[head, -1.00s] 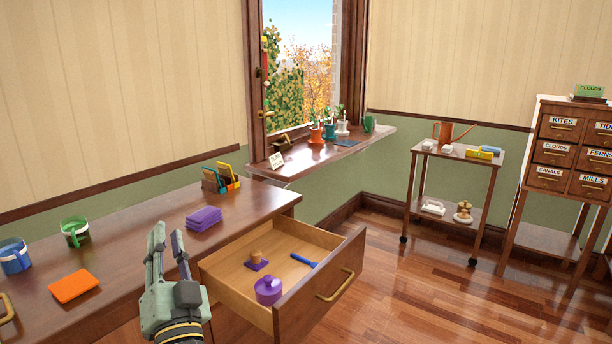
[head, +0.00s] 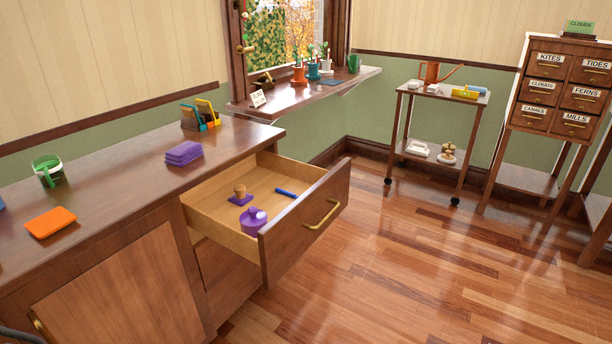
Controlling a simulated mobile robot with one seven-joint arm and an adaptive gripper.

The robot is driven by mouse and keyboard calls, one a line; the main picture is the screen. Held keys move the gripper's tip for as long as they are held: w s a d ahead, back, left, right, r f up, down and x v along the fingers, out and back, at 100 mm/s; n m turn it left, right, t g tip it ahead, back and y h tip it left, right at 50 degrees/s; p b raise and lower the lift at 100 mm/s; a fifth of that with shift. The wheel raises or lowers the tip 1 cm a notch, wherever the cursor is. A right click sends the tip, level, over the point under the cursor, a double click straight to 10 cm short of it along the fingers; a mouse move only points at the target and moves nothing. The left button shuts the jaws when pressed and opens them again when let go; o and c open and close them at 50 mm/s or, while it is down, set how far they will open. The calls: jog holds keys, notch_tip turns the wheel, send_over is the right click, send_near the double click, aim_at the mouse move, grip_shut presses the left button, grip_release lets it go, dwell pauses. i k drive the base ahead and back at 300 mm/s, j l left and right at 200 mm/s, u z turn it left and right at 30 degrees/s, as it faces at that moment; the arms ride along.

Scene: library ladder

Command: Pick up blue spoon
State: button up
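The blue spoon (head: 285,193) lies in the open drawer (head: 228,228), near its far right inner side. It is small in the picture, and its far end is partly cut off by the drawer's front panel. A purple lidded pot (head: 253,222) and a small wooden piece on a purple base (head: 240,196) are also in the drawer, to the left of the spoon. My gripper is not in view. A dark curved edge at the bottom left corner may be part of my arm.
The counter (head: 110,203) holds an orange block (head: 51,222), purple stacked cloths or books (head: 184,153), a green mug (head: 48,171) and a card holder (head: 200,116). The drawer front juts out over open floor (head: 400,270). A trolley (head: 440,95) stands farther back.

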aim_at(292, 195)
jog(key=u, duration=1.4)
jog(key=z, duration=1.4)
jog(key=i+l+u, duration=0.1)
jog(key=i+l, duration=0.15)
jog(key=i+l+u, duration=0.1)
jog(key=l, duration=0.35)
jog(key=i+l+u, duration=0.1)
jog(key=i+l, duration=0.25)
jog(key=i+l+u, duration=0.1)
jog(key=l, duration=0.3)
jog(key=i, duration=0.1)
